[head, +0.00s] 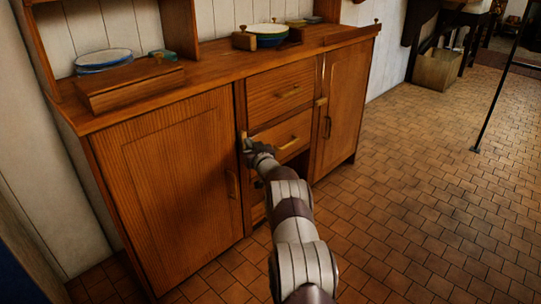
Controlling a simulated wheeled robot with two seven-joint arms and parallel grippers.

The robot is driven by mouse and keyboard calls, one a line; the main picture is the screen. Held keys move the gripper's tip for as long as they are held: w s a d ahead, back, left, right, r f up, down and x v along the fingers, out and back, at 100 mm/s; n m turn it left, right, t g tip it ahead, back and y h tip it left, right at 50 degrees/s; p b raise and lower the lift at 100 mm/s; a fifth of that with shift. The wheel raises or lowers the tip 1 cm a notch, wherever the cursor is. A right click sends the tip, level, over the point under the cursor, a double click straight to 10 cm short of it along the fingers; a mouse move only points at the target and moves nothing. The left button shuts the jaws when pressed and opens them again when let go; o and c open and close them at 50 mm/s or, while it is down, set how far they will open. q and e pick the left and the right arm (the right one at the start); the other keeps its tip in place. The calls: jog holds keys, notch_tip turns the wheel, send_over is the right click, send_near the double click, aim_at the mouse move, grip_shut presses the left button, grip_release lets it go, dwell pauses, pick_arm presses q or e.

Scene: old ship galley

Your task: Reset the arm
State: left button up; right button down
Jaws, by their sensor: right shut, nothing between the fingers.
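My right arm reaches up from the bottom of the head view toward a wooden cabinet (180,170). Its right gripper (244,137) is small in the view, in front of the cabinet between the left door and the middle drawers. The gripper is shut with nothing in it. I cannot tell whether it touches the cabinet. The upper drawer (268,95) looks shut. The lower drawer (273,137) is just right of the gripper, and its handle shows. Part of the cabinet's lower middle is hidden behind my arm. My left gripper is not in view.
Open tiled floor (430,190) lies to the right, with a thin dark pole (497,85). A crate (437,70) stands at the back.

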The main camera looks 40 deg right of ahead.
jog(key=s+p, duration=0.2)
jog(key=s, duration=0.5)
jog(key=shift+s+d+f, duration=0.25)
jog(key=shift+s+f, duration=0.05)
